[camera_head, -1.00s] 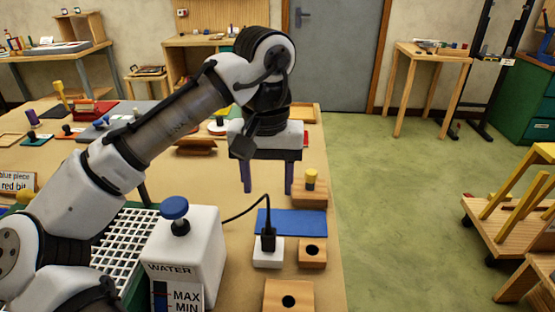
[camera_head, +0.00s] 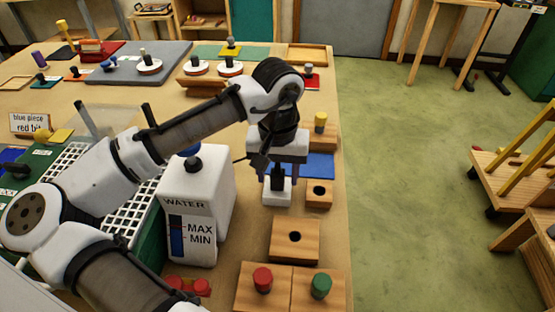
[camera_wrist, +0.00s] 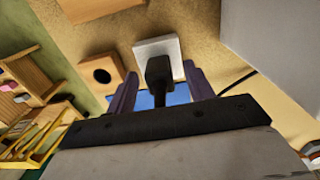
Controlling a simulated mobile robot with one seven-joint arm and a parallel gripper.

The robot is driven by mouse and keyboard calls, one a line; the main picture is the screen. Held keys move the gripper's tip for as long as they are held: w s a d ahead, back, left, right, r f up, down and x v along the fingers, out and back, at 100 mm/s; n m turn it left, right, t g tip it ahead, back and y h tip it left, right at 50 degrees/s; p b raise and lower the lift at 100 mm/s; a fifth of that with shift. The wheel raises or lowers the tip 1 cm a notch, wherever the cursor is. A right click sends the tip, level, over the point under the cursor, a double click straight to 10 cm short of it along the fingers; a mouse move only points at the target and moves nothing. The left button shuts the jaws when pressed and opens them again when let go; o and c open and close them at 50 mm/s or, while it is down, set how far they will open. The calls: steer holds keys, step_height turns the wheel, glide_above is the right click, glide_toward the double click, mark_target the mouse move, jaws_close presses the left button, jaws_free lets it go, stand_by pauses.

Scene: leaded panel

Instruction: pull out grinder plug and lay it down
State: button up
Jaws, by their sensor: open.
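The black grinder plug (camera_wrist: 158,80) stands in a white socket block (camera_head: 277,192), with its cord running off to the right in the wrist view. My gripper (camera_head: 280,178) is low over the block. In the wrist view its two purple fingers (camera_wrist: 160,86) are open, one on each side of the plug, with gaps showing. The white block also shows in the wrist view (camera_wrist: 172,47), and the plug is partly covered by my gripper in the head view. A blue mat (camera_head: 320,166) lies just behind the block.
A white water tank (camera_head: 208,205) stands close to the left of my gripper. Wooden blocks with a hole (camera_head: 319,194) and a yellow knob (camera_head: 320,124) stand at the right. Red (camera_head: 263,281) and green (camera_head: 321,287) knobs are in front. The table's right edge is near.

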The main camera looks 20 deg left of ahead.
mark_target(277, 172)
steer(key=c, duration=1.1)
steer(key=shift+c, duration=0.2)
steer(key=shift+r+p, duration=0.9)
steer(key=shift+p, duration=0.05)
stand_by(0.6)
steer(key=shift+r+p, duration=0.6)
steer(key=shift+p, duration=0.05)
stand_by(0.3)
